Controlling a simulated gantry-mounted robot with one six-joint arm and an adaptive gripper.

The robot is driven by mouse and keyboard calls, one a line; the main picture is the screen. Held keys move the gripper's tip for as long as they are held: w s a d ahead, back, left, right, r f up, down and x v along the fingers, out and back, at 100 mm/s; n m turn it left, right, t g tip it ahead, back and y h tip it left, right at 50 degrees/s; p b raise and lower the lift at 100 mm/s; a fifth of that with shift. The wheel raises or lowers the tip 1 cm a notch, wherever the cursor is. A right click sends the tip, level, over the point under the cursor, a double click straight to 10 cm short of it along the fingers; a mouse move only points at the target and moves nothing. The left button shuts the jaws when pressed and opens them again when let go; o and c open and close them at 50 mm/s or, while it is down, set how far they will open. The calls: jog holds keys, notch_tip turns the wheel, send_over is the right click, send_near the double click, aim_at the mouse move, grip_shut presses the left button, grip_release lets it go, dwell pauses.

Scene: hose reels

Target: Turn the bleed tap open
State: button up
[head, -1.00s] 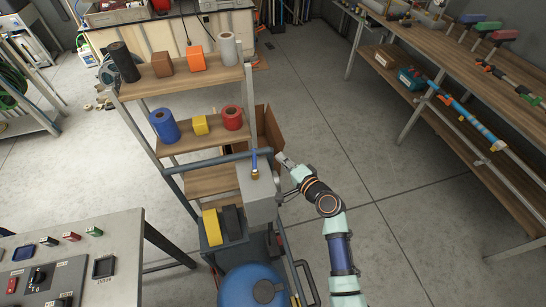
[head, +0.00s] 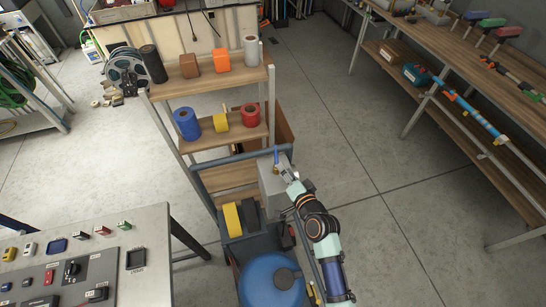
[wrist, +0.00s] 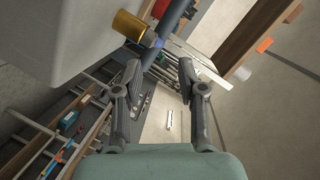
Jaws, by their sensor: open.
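The bleed tap (head: 276,167) is a small brass fitting with a blue lever, on top of a grey box (head: 271,186) on the blue cart. In the head view the lever points up the picture. The wrist view shows the brass part (wrist: 129,25) close up at the upper left, with a bit of blue at its end, beside the grey box's wall (wrist: 60,35). My gripper (head: 289,175) is just right of the tap. In the wrist view my gripper (wrist: 159,72) is open, with nothing between its fingers; the tap lies beyond and left of them.
A blue tank (head: 262,283) and a yellow block (head: 232,219) are on the cart. A shelf with rolls and blocks (head: 222,118) stands behind it. A control panel table (head: 153,225) is at left and a long workbench (head: 465,80) at right. The floor between is clear.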

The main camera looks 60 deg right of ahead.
aim_at(276, 156)
jog(key=b+x, duration=0.1)
jog(key=x, duration=0.6)
jog(key=shift+w+d+f, duration=0.1)
jog(key=shift+d+f, duration=0.05)
jog(key=shift+d, duration=0.25)
grip_shut()
